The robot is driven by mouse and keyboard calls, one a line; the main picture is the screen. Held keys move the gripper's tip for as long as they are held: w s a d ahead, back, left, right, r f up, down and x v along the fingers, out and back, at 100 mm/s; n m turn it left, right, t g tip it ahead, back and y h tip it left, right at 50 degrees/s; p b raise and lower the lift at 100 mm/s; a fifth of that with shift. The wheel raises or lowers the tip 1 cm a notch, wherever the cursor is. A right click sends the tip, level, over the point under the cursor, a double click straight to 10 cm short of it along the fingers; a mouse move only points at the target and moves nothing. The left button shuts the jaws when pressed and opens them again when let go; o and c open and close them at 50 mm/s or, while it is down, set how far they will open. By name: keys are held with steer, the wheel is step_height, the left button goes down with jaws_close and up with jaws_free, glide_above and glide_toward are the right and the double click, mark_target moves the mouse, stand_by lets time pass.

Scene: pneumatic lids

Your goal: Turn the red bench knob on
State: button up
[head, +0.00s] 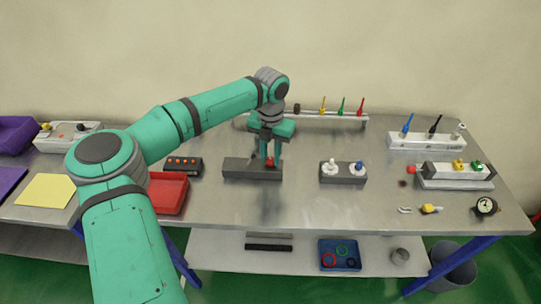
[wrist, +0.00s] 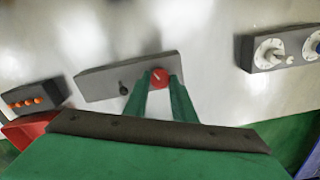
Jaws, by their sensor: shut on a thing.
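The red bench knob (wrist: 159,78) sits on the right end of a dark grey block (wrist: 103,80) in the wrist view. In the head view the red knob (head: 270,162) shows near the right end of the same block (head: 240,168). My gripper (wrist: 160,82) comes down from above with one finger on each side of the red knob, shut on it. The head view shows my gripper (head: 268,152) upright over the block. A small black knob (wrist: 125,88) is on the block, left of the red one. The exact turn of the red knob is too small to tell.
A block with a white and a blue dial (head: 343,172) stands to the right. A box with orange buttons (head: 183,164) and a red tray (head: 168,192) lie to the left. Bare table (head: 290,212) lies in front of the knob block.

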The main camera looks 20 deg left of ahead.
mark_target(270, 160)
steer(key=shift+w+r+n, duration=0.1)
steer(key=shift+n, duration=1.8)
steer(key=o, duration=1.1)
step_height(270, 160, up, 11)
steer(key=shift+f, duration=0.15)
